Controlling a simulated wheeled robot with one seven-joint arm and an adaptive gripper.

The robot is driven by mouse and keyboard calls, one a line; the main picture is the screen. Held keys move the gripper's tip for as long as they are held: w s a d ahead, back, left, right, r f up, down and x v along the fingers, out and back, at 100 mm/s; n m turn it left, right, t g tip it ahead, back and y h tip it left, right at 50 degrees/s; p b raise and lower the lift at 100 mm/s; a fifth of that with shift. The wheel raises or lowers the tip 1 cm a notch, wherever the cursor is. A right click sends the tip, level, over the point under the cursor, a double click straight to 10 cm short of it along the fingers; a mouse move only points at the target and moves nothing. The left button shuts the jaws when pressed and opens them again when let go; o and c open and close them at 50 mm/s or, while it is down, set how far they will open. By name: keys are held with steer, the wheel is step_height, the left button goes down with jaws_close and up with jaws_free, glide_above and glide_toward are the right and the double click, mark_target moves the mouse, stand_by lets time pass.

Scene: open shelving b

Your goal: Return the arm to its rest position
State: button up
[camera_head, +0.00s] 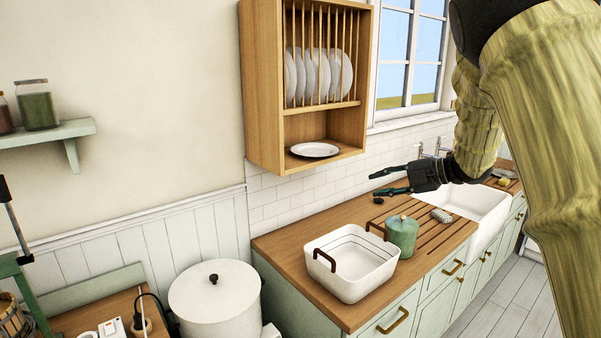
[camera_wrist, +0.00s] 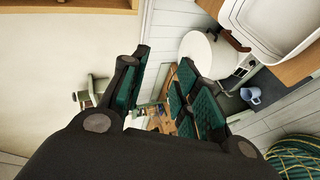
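My gripper (camera_head: 388,182) is in the air in front of the tiled wall, above the wooden counter, in the head view. Its fingers point left and are spread apart with nothing between them. The wrist view also shows the gripper (camera_wrist: 158,85) with its green-padded fingers apart and empty. My arm comes in from the right side of the head view, bent, and hides part of the window and the counter's far end.
A white basin (camera_head: 350,288) and a green lidded jar (camera_head: 402,236) stand on the counter (camera_head: 290,246) below the gripper. A wooden plate rack (camera_head: 262,90) hangs on the wall, a white plate (camera_head: 314,149) on its bottom shelf. A white sink (camera_head: 478,205) lies to the right.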

steer(key=s+f+m+t+h+b, duration=0.15)
steer(key=s+f+m, duration=0.4)
steer(key=f, duration=0.95)
steer(key=s+f+m+h+b, duration=0.25)
steer(key=s+f+m, duration=0.3)
steer(key=f, duration=0.95)
steer(key=s+f+m+t+h+b, duration=0.15)
steer(key=s+f+m, duration=0.35)
steer(key=f, duration=1)
steer(key=s+f+m+g+h, duration=0.45)
steer(key=s+f+m, duration=0.25)
steer(key=s+f, duration=0.9)
steer(key=s+f+m+g+b, duration=0.1)
steer(key=s+f+m+g, duration=0.1)
steer(key=s, duration=1)
steer(key=s+f+m+g+h+b, duration=0.1)
steer(key=s+f+m+g, duration=0.1)
steer(key=s, duration=1.1)
steer(key=shift+s+d+f+m+g+b, duration=0.2)
steer(key=shift+f+m+g+b, duration=0.2)
steer(key=shift+f+g, duration=0.45)
